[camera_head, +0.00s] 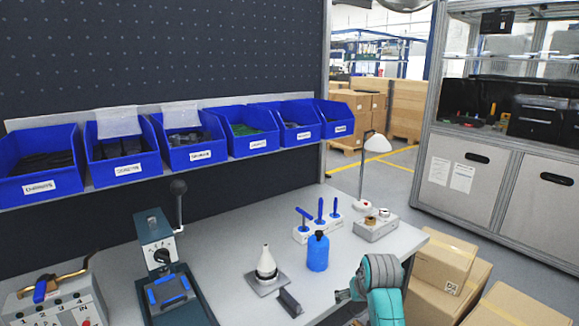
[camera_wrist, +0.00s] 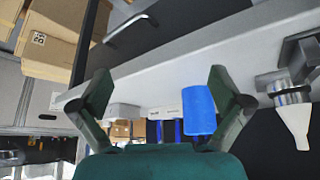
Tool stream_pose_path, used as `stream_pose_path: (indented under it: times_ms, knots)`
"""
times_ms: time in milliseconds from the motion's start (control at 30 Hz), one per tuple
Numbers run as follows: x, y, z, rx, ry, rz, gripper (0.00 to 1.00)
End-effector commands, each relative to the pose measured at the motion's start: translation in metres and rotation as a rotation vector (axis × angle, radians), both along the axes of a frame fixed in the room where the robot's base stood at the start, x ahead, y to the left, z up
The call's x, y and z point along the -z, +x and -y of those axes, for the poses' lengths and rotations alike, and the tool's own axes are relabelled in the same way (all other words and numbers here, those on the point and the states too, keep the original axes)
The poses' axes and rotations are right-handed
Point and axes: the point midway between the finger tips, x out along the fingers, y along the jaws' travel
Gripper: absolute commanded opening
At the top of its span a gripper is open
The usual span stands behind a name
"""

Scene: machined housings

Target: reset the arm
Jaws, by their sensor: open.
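My gripper shows in the wrist view (camera_wrist: 160,100) with its two dark green fingers spread wide and nothing between them in their grasp. In the head view my teal arm (camera_head: 382,290) rises at the lower right by the table's front edge. The gripper end (camera_head: 343,296) points left there and is small and partly hidden by the arm. A blue bottle (camera_head: 318,252) stands upright on the table, left of and behind my arm, apart from it. In the wrist view the blue bottle (camera_wrist: 198,110) appears upside down, beyond the right finger.
A press (camera_head: 160,258) stands left. A blue-handled tool rack (camera_head: 319,222) and lamp (camera_head: 374,146) stand behind. Cardboard boxes (camera_head: 446,262) are right of the table. Blue bins (camera_head: 190,155) line the back.

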Motion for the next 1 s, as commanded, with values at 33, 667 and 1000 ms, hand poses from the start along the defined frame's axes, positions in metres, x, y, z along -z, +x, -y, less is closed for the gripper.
stream_pose_path:
  times_ms: [33,667,1000]
  knots:
    - [0.023,-0.011,0.0,0.001,0.001,0.007,1.0]
    - [0.183,-0.168,-0.001,0.015,0.003,0.237,1.0]
    - [0.211,-0.277,-0.001,0.021,0.004,0.361,1.0]
